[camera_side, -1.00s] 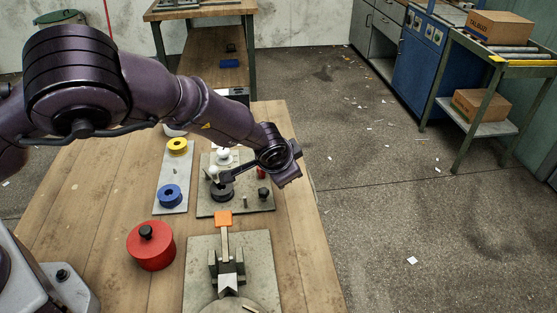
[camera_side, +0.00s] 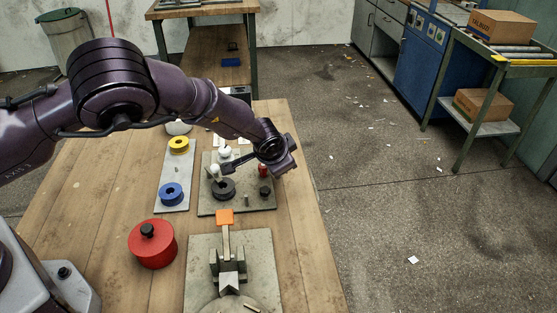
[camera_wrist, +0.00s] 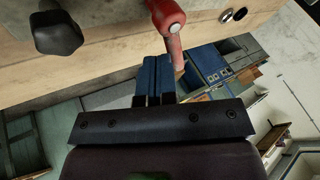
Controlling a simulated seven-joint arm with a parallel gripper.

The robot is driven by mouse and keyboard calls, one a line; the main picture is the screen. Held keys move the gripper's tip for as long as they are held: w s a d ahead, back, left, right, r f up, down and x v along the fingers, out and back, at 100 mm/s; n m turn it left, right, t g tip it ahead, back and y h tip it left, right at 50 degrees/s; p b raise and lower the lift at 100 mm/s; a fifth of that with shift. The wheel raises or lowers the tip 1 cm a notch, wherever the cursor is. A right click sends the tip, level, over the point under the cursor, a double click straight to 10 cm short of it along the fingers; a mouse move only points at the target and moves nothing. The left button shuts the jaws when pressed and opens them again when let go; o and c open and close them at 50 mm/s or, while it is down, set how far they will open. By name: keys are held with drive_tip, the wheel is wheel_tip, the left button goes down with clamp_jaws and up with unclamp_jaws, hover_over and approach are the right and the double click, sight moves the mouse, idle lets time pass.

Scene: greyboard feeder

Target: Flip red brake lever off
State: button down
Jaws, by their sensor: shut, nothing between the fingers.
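The red lever (camera_side: 263,170) stands at the right side of a grey plate (camera_side: 240,205), just below my wrist in the side view. In the wrist view, the red lever (camera_wrist: 168,20) has a rounded end at the top and a shaft running down beside my fingers. My gripper (camera_wrist: 154,62) is shut and empty, its dark blue fingers together just left of the red shaft. I cannot tell whether they touch it. In the side view, my gripper (camera_side: 228,168) reaches left over the plate.
The plate also carries a black ring (camera_side: 222,189), a black knob (camera_side: 265,191) and white knobs (camera_side: 225,151). A strip with blue (camera_side: 171,193) and yellow (camera_side: 179,145) rings lies left. A red cylinder (camera_side: 152,244) and an orange-tipped clamp (camera_side: 225,217) stand in front.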

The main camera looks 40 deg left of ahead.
drive_tip(key=shift+w+n+g+y, duration=0.3)
drive_tip(key=shift+n+y, duration=0.1)
drive_tip(key=shift+n, duration=0.4)
drive_tip(key=n, duration=0.1)
drive_tip(key=w+a+n+g+y, duration=0.1)
drive_tip(key=n, duration=0.1)
drive_tip(key=shift+n+y, duration=0.3)
drive_tip(key=n, duration=0.1)
drive_tip(key=a+n+g+y, duration=0.1)
drive_tip(key=n, duration=0.1)
drive_tip(key=n+g, duration=0.1)
drive_tip(key=shift+w+a+f+n, duration=0.1)
drive_tip(key=shift+w+a+n, duration=0.05)
drive_tip(key=shift+w+n, duration=0.2)
drive_tip(key=shift+a+g+y, duration=0.1)
drive_tip(key=shift+g+y, duration=0.2)
drive_tip(key=shift+g, duration=0.1)
drive_tip(key=shift+w+a, duration=0.1)
drive_tip(key=shift+a, duration=0.7)
drive_tip(key=v, duration=1.3)
drive_tip(key=shift+d, duration=0.25)
